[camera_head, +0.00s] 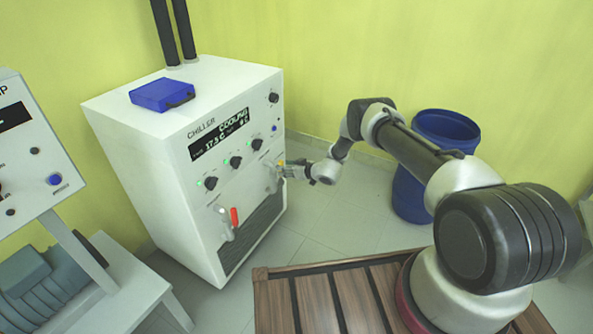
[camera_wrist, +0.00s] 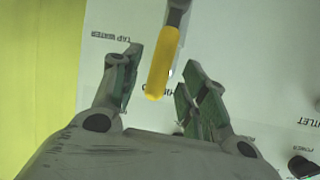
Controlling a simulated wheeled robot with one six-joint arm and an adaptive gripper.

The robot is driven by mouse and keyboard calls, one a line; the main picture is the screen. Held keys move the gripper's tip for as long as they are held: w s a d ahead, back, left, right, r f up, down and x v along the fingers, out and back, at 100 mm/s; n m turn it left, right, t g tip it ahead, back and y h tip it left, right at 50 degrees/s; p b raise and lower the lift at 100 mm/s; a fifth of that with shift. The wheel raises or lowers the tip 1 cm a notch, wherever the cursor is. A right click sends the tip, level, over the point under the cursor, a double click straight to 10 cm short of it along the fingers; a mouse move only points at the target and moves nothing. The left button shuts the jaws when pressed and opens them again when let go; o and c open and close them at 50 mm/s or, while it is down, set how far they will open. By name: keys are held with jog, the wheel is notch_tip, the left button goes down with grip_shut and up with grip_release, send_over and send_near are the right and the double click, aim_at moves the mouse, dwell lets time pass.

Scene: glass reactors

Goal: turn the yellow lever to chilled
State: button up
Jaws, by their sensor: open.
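The yellow lever (camera_wrist: 162,65) hangs from a dark pivot at the top of the wrist view, on the white chiller panel. Its free end lies between the two fingers of my gripper (camera_wrist: 158,85), which is open; neither finger clearly touches it. A label reading "TAP WATER", upside down, is left of the lever. Another label behind the right finger is mostly hidden. In the head view my gripper (camera_head: 283,171) is at the right part of the chiller front (camera_head: 190,190), and a bit of the yellow lever (camera_head: 281,162) shows beside it.
A red lever (camera_head: 234,217) is lower left on the chiller front. Several black knobs sit above. A blue case (camera_head: 162,94) lies on the chiller top. A blue barrel (camera_head: 445,130) stands behind my arm. A white pump unit (camera_head: 30,150) is at the left edge.

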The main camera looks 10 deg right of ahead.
jog(key=v, duration=0.8)
jog(key=shift+s+r, duration=0.15)
jog(key=shift+s, duration=0.1)
jog(key=shift+d, duration=0.15)
jog(key=s+a+f+m+g+y, duration=0.1)
jog(key=s+f+m+g, duration=0.15)
jog(key=s, duration=0.35)
jog(key=s+a+f+m+g, duration=0.1)
jog(key=s+m+g, duration=0.1)
jog(key=s+m, duration=0.25)
jog(key=s+d+r+m+g, duration=0.1)
jog(key=s+r+g, duration=0.2)
jog(key=s+r, duration=0.3)
jog(key=s+d+r+h, duration=0.3)
jog(key=s+d+r, duration=0.4)
jog(key=s+r, duration=0.4)
jog(key=s+d+r+t+h, duration=0.1)
jog(key=s+d+r+h, duration=0.2)
jog(key=r, duration=1.9)
jog(key=s+d+r+t+h, duration=0.1)
jog(key=s+d+r+h, duration=0.3)
jog(key=s+d+r, duration=0.8)
jog(key=s+r, duration=0.5)
jog(key=s, duration=0.2)
jog(key=shift+s+d+r, duration=0.25)
jog(key=shift+s, duration=0.15)
